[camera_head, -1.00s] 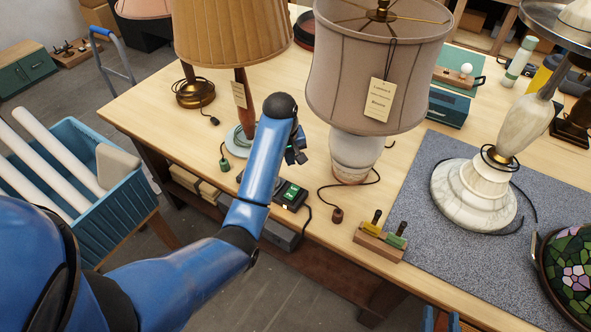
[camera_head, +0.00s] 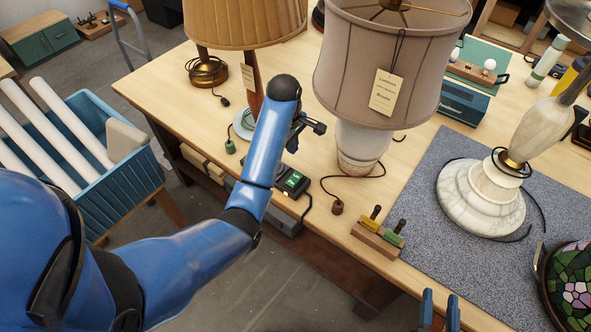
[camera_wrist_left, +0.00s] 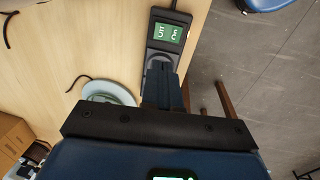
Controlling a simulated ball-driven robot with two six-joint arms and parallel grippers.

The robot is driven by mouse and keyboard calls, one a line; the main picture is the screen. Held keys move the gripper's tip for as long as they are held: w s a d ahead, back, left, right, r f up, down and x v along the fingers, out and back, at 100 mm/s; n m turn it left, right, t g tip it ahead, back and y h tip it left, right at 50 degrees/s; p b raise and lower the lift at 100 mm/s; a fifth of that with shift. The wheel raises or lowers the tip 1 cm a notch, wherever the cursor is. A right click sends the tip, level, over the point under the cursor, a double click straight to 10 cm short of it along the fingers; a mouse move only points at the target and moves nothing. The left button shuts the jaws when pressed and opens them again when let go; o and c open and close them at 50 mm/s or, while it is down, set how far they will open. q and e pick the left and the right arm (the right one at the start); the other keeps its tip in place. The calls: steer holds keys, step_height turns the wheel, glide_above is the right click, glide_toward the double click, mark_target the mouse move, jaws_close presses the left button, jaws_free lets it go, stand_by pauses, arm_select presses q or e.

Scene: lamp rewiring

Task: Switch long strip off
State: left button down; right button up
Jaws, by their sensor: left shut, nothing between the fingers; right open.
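A black unit with a lit green display (camera_head: 292,181) lies near the table's front edge; my left arm hides part of it. In the left wrist view the same unit (camera_wrist_left: 168,33) shows its display and a round grey socket, with its near part hidden behind my fingers. I cannot tell whether this is the long strip, and no switch is clearly visible. My left gripper (camera_head: 316,127) is shut and empty above the table, beyond the unit in the head view. Its fingers also show in the left wrist view (camera_wrist_left: 162,82).
A lamp with a tagged grey shade (camera_head: 385,65) stands right of my left gripper, and a pleated-shade lamp (camera_head: 235,22) stands behind it. A wooden block with coloured pieces (camera_head: 378,238) sits near the front edge. A blue crate (camera_head: 130,185) stands left of the table.

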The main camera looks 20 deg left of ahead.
arm_select(q)
steer(key=b, duration=0.5)
glide_toward(296, 176)
steer(key=f, duration=0.1)
steer(key=f+p, duration=0.1)
steer(key=f, duration=0.3)
steer(key=shift+w+p, duration=0.3)
steer(key=shift+p, duration=0.1)
steer(key=shift+w+f, duration=0.15)
steer(key=shift+f, duration=0.8)
steer(key=shift+d+f, duration=0.1)
steer(key=shift+f, duration=0.1)
